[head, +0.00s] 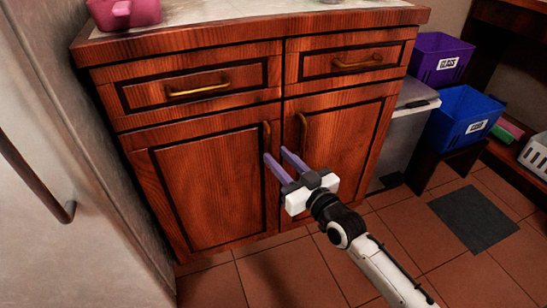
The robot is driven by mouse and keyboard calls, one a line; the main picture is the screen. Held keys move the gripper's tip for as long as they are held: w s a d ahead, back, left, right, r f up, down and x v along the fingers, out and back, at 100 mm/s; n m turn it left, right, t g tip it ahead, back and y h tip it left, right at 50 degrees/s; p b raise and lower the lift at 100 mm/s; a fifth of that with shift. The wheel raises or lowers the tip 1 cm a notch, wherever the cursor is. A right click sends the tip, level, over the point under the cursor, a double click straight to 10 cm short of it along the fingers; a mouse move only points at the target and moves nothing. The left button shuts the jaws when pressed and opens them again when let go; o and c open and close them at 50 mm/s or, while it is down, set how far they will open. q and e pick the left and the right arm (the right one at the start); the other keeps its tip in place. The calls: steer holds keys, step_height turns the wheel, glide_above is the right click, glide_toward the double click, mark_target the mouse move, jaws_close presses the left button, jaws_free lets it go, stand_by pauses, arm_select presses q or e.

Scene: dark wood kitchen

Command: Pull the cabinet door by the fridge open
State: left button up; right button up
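The wooden cabinet has two lower doors. The left door (208,190), nearer the fridge (70,150), looks closed. Its upright brass handle (267,136) is at its upper right edge. The right door (340,140) also looks closed and has its own upright handle (303,130) near the middle seam. My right gripper (275,154) reaches in from the lower right, with its two purple fingers apart and nothing visible between them. The fingertips are just below the left door's handle in the picture; I cannot tell whether they touch the door. My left gripper is not in view.
Two drawers with brass handles (198,90) sit above the doors. A pink object (125,14) stands on the countertop. A grey bin (405,125), a purple box (438,58) and a blue box (462,117) are on the right. The tiled floor in front is clear apart from a dark mat (472,218).

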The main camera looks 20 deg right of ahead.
mark_target(270, 149)
steer(key=shift+b+x, duration=0.4)
steer(key=shift+x, duration=1.2)
steer(key=shift+c, duration=0.5)
jaws_close()
